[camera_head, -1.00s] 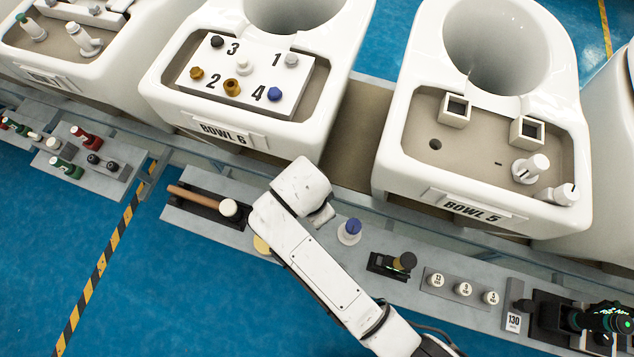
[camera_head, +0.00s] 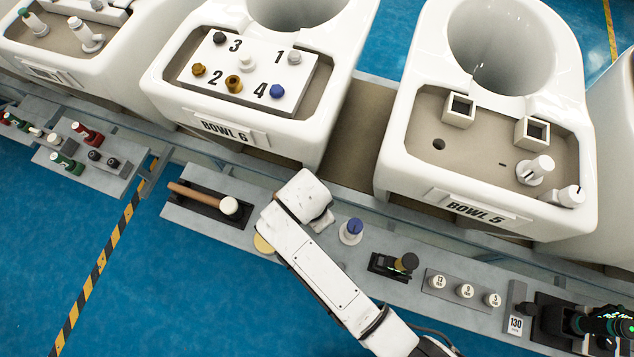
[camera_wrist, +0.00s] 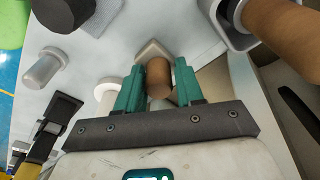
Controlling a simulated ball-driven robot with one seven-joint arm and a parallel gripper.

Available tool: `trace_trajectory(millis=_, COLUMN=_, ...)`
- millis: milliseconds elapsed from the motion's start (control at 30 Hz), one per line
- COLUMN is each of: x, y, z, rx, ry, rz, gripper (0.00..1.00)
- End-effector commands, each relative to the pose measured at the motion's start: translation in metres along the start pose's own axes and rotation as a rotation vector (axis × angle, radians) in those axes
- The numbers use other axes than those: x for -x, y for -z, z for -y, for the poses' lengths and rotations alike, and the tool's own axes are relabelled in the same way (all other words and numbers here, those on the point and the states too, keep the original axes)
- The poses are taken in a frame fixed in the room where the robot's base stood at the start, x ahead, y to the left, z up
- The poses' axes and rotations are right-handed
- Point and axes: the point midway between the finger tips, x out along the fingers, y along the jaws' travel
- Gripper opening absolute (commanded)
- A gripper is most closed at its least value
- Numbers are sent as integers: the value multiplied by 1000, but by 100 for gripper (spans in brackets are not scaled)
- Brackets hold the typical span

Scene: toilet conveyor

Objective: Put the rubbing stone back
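In the wrist view my gripper (camera_wrist: 160,85) points down at the conveyor top, its two teal fingers standing on either side of a short brown wooden knob (camera_wrist: 159,78). A pale grey angular block (camera_wrist: 152,49) shows just beyond the knob. It may be the rubbing stone with the knob as its handle. The fingers sit very close to the knob, but I cannot tell whether they press on it. In the head view my arm hides the fingers, the knob and most of the block.
A wooden-handled mallet (camera_head: 205,199) lies in a dark holder at left. A blue-topped white knob piece (camera_head: 351,231) stands just right of my wrist. Bowl 6 (camera_head: 230,140) and Bowl 5 (camera_head: 470,215) stand behind the conveyor. Three white numbered caps (camera_head: 464,291) sit further right.

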Motion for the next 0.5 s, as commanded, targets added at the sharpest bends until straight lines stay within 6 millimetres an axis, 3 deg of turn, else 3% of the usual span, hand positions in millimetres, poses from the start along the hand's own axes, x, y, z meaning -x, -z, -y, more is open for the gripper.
trace_trajectory(millis=167, x=-1, y=0, z=-1, rx=0, ry=-2, rz=0, gripper=54)
trace_trajectory(millis=500, x=6, y=0, z=-1, rx=0, ry=-2, rz=0, gripper=54)
